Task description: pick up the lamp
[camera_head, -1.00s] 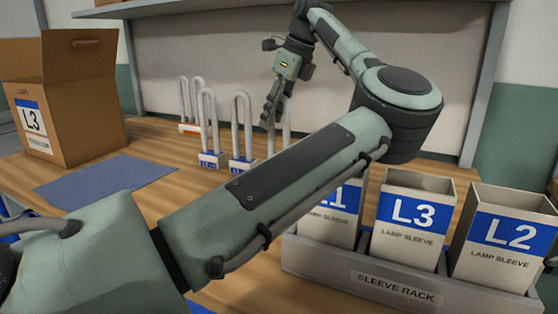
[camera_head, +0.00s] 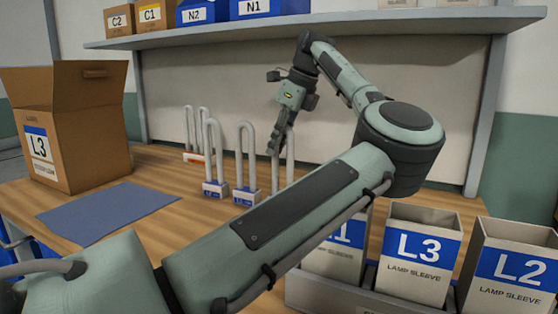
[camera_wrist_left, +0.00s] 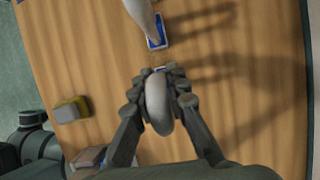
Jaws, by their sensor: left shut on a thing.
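My left gripper (camera_head: 275,143) reaches over the back of the table and is shut on a white U-shaped lamp (camera_head: 290,158). In the left wrist view the two fingers (camera_wrist_left: 160,72) close on both sides of the lamp's rounded top (camera_wrist_left: 158,103). My forearm hides the held lamp's lower end in the head view. Two more U-shaped lamps with blue-labelled bases, one on the left (camera_head: 215,188) and one nearer the gripper (camera_head: 245,195), stand upright beside it. Another lamp group (camera_head: 194,157) with an orange-marked base stands behind them. My right gripper is out of view.
An open carton marked L3 (camera_head: 75,150) and a blue mat (camera_head: 108,212) lie to the left. Sleeves marked L3 (camera_head: 415,255) and L2 (camera_head: 512,268) stand in a grey rack at front right. A shelf (camera_head: 330,28) with boxes hangs above the arm.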

